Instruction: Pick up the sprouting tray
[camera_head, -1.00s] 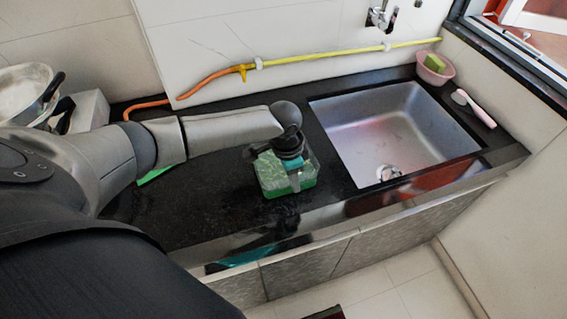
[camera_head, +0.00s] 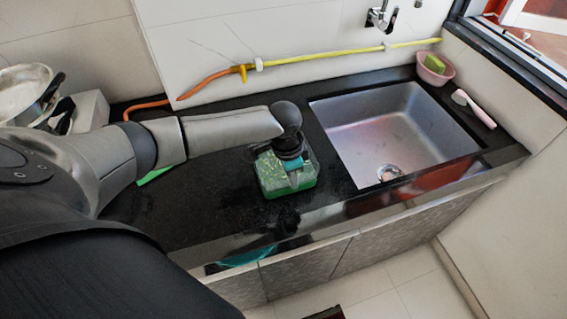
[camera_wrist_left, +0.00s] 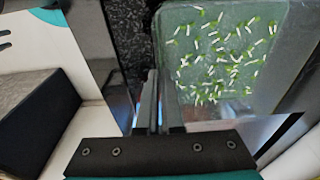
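The sprouting tray (camera_head: 272,181) is a clear, green-tinted box on the black counter, left of the sink. In the left wrist view the tray (camera_wrist_left: 212,95) shows from above, with many small white and green sprouts inside. My left gripper (camera_head: 294,182) points down at the tray, and its body hides part of it. In the left wrist view the two fingers of my left gripper (camera_wrist_left: 153,80) are close together at the tray's edge and look shut on its wall. The tray looks level and at counter height. My right gripper is not in view.
A steel sink (camera_head: 400,135) is to the right, with a pink bowl (camera_head: 436,70) and a pink-handled brush (camera_head: 475,108) beside it. A yellow-orange hose (camera_head: 300,60) runs along the wall. Pots (camera_head: 28,92) stand at the far left. The counter's front edge is close to the tray.

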